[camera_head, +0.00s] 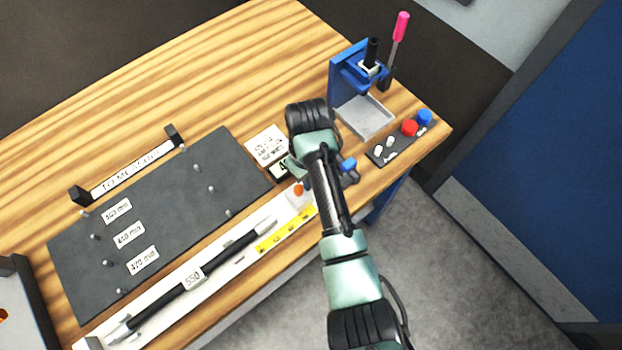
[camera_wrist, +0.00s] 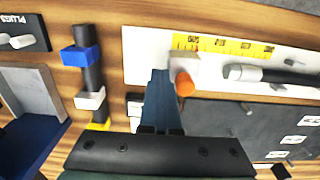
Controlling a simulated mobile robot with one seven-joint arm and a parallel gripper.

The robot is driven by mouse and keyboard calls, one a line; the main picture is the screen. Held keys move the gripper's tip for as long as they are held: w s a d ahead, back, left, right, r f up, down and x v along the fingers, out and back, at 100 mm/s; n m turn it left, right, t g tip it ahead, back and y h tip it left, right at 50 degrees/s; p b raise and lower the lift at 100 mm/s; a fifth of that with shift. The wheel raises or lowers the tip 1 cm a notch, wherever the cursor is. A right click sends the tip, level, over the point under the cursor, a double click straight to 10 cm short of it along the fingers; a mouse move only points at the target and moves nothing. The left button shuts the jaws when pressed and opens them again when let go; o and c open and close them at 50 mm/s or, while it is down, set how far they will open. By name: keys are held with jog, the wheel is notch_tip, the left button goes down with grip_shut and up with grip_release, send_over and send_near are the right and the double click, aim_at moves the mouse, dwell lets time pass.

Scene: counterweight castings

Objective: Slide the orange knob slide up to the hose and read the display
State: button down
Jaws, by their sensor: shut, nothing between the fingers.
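The orange knob (camera_head: 298,188) stands on a white slide block (camera_head: 297,201) at the right end of the white gauge board. In the wrist view the orange knob (camera_wrist: 185,84) and slide (camera_wrist: 184,64) sit beside my gripper (camera_wrist: 158,76). Its fingers are shut and empty, against or very close to the slide's side away from the hose; contact is unclear. The black hose (camera_head: 215,263), labelled 550, lies along the board. In the wrist view a small gap separates the hose's grey end (camera_wrist: 234,72) from the slide. A dark box (camera_head: 281,171), possibly the display, is mostly hidden by my arm.
A yellow scale (camera_head: 285,233) runs along the board's front edge. A blue press (camera_head: 350,75), a pink-handled tool (camera_head: 399,35) and a plugs holder (camera_head: 400,140) stand to the right.

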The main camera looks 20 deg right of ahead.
jog(key=shift+s+a+p, duration=0.45)
jog(key=shift+a+p, duration=0.25)
jog(key=shift+a, duration=0.5)
jog(key=shift+s+a+p, duration=0.4)
jog(key=shift+a+p, duration=0.3)
jog(key=shift+a, duration=0.55)
jog(key=shift+s+a+p, duration=0.45)
jog(key=shift+a+p, duration=0.25)
jog(key=shift+a, duration=0.5)
jog(key=shift+s+a+f, duration=0.15)
jog(key=shift+s+a, duration=0.05)
jog(key=shift+a, duration=0.05)
dwell(0.4)
jog(key=shift+d+p, duration=0.15)
jog(key=shift+p, duration=0.25)
jog(key=shift+w+r+p, duration=0.15)
jog(key=shift+r+p, duration=0.6)
jog(key=shift+p, duration=0.05)
jog(key=r+p, duration=0.2)
jog(key=r, duration=0.1)
jog(key=r+p, duration=0.2)
jog(key=p, duration=0.1)
jog(key=shift+d+r+p, duration=0.2)
jog(key=shift+r+p, duration=0.1)
jog(key=shift+r, duration=0.1)
